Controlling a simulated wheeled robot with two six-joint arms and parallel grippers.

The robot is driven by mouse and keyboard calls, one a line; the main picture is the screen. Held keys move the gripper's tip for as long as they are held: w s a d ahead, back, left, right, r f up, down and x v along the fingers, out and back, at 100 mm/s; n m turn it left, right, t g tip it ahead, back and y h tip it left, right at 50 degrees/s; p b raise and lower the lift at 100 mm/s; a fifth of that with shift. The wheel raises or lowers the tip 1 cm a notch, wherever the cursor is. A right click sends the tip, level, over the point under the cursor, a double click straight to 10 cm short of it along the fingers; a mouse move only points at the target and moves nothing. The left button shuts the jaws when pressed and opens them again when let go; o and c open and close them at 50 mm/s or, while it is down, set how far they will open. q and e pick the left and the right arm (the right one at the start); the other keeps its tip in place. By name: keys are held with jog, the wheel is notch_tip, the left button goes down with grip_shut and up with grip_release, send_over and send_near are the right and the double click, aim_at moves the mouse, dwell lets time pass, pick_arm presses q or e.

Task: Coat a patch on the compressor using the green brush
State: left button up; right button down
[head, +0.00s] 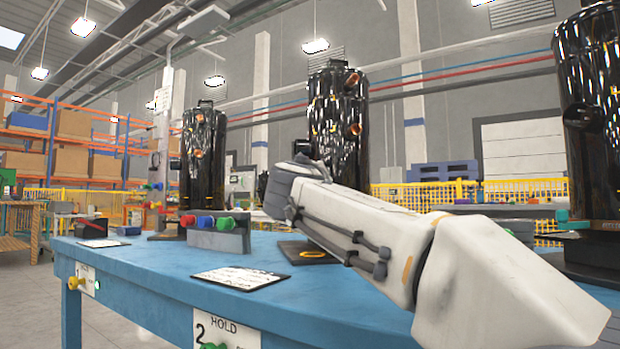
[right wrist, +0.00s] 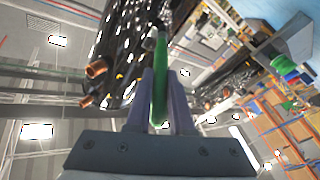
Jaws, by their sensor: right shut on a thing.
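Three glossy black compressors with copper ports show in the head view: one at the left (head: 204,150), one in the middle (head: 336,115) and one at the right edge (head: 592,120). My right arm crosses in front of the middle one's base. In the right wrist view my right gripper (right wrist: 160,80) is shut on the green brush (right wrist: 160,100). The brush's dark tip points up beside a black compressor (right wrist: 125,50); I cannot tell whether it touches the surface. In the head view the right gripper and brush are hidden or too small to make out. My left gripper is not in view.
The blue table (head: 150,262) carries a grey block (head: 218,240) with red, blue and green round pieces. A white printed sheet (head: 240,278) lies in front of it. A "HOLD" sign (head: 225,328) is on the table's front edge. The left front tabletop is mostly clear.

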jog(key=shift+r+p, duration=1.3)
jog(key=shift+r, duration=0.6)
jog(key=shift+f+b, duration=0.15)
jog(key=shift+b, duration=0.15)
notch_tip(320, 180, down, 2)
jog(key=b, duration=0.2)
jog(key=shift+f+b, duration=0.2)
jog(key=shift+b, duration=0.15)
jog(key=shift+f, duration=0.7)
jog(key=shift+s+a, duration=0.9)
jog(key=shift+s, duration=0.3)
jog(key=shift+s+a, duration=0.85)
jog(key=shift+s, duration=0.35)
